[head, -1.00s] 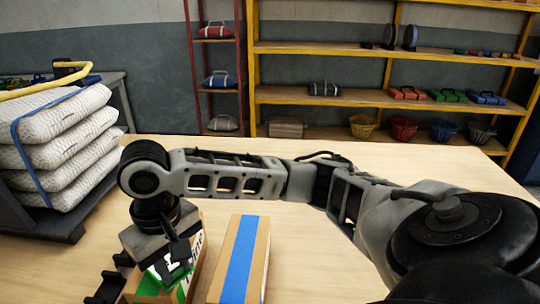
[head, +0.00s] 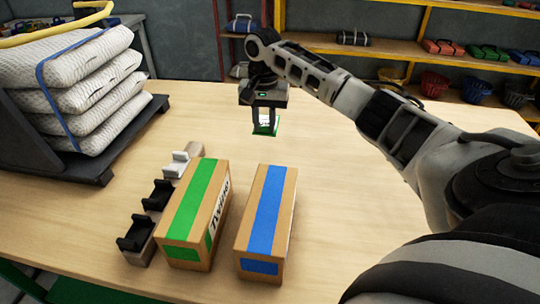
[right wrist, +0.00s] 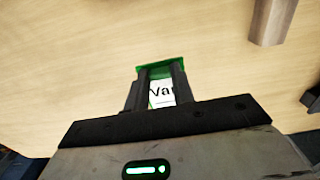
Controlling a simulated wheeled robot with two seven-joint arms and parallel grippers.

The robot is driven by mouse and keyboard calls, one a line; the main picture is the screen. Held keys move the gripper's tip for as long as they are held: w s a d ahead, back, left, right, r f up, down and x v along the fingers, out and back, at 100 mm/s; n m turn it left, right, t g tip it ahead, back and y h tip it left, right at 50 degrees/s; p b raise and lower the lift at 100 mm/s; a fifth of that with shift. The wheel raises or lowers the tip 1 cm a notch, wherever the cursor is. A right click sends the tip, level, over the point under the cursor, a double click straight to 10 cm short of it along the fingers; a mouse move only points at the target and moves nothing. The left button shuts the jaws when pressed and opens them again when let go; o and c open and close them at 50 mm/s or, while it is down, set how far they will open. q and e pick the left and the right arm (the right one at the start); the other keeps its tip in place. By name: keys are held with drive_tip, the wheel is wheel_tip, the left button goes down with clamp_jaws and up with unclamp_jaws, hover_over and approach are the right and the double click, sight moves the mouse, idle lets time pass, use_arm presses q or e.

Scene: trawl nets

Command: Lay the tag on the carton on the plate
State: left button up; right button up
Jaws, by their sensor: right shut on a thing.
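My right gripper (head: 265,118) is shut on a small white tag (head: 265,123) with a green edge, held in the air over the far part of the table. In the right wrist view the tag (right wrist: 162,94) sits between the fingers, with black letters "Var" partly covered. A carton with a green stripe (head: 194,207) and a white side label stands on the table, apart from the gripper. A carton with a blue stripe (head: 267,220) stands to its right. I cannot make out a plate. My left gripper is not in view.
A wooden strip with black and white holders (head: 160,195) lies left of the green-striped carton. Stacked white sacks (head: 80,90) stand on a dark stand at the left. The table (head: 350,220) is clear right of the cartons. Shelves stand behind.

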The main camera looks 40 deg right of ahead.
drive_tip(key=f, duration=0.1)
drive_tip(key=f+b, duration=0.1)
drive_tip(key=shift+d+f, duration=0.2)
drive_tip(key=shift+f, duration=0.1)
wheel_tip(320, 180, down, 10)
idle(0.3)
drive_tip(key=o, duration=1)
drive_tip(key=shift+f, duration=0.1)
drive_tip(key=shift+c, duration=0.2)
